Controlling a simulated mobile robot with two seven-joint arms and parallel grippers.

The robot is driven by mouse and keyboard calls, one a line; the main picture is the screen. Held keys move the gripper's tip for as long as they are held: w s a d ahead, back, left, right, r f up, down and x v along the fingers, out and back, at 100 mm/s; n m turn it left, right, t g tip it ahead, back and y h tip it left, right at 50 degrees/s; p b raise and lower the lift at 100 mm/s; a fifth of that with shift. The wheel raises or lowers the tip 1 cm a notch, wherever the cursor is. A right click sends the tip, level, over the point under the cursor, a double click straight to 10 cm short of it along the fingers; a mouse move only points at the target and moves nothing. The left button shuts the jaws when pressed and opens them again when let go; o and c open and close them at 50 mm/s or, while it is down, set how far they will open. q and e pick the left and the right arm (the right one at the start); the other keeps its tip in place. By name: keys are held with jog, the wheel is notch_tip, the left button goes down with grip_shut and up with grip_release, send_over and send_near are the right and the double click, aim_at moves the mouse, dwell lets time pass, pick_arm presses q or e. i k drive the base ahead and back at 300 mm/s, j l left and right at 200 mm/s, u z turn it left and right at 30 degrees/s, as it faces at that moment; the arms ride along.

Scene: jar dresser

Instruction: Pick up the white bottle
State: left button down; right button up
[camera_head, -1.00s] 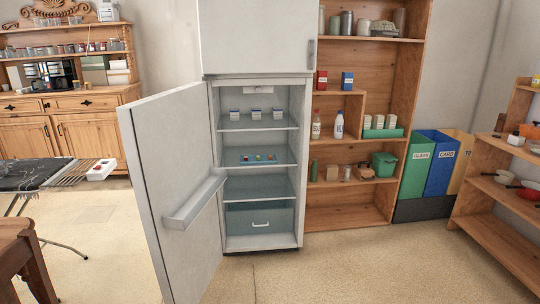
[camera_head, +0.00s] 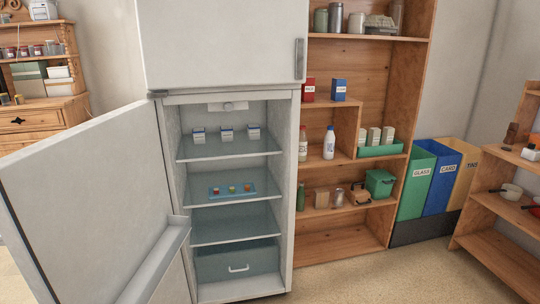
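A white bottle (camera_head: 329,143) with a blue cap stands upright on the middle shelf of the wooden shelf unit, right of the fridge. Another whitish bottle with a reddish cap (camera_head: 303,145) stands just left of it, close to the fridge's side. Neither of my grippers shows in the head view, so I cannot see whether they are open or shut.
The fridge (camera_head: 220,60) stands left of the shelf, its lower door (camera_head: 90,210) swung open to the left. A green tray (camera_head: 381,151) with white cartons sits right of the bottle. Recycling bins (camera_head: 437,180) and a low wooden rack (camera_head: 490,250) stand right. Floor before the shelf is clear.

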aim_at(329, 141)
jog(key=i+j+z, duration=0.1)
jog(key=i+z, duration=0.25)
jog(key=i, duration=0.2)
jog(key=i+j+z, duration=0.35)
jog(key=i, duration=0.25)
jog(key=i+l+u, duration=0.1)
jog(key=u, duration=0.25)
jog(key=i+l+u, duration=0.1)
jog(key=u, duration=0.25)
jog(key=i+l+u, duration=0.15)
jog(key=u, duration=0.25)
jog(key=i+l+u, duration=0.1)
jog(key=l, duration=0.2)
jog(key=i+l+u, duration=0.15)
jog(key=l, duration=0.15)
jog(key=i+l+u, duration=0.1)
jog(key=l, duration=0.2)
